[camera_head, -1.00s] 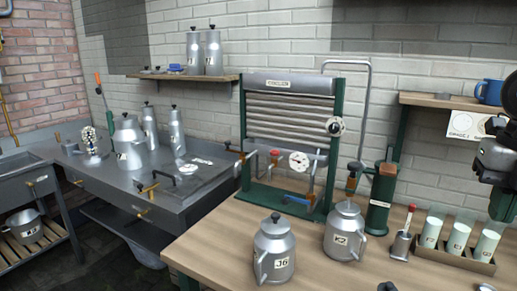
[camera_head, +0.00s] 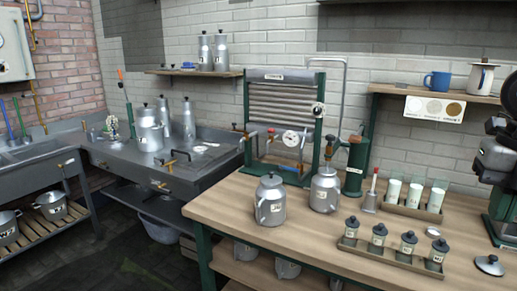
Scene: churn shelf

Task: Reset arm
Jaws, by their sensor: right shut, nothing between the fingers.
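My left gripper is not in view.
Two metal cans (camera_head: 270,201) (camera_head: 325,190) stand on the table.

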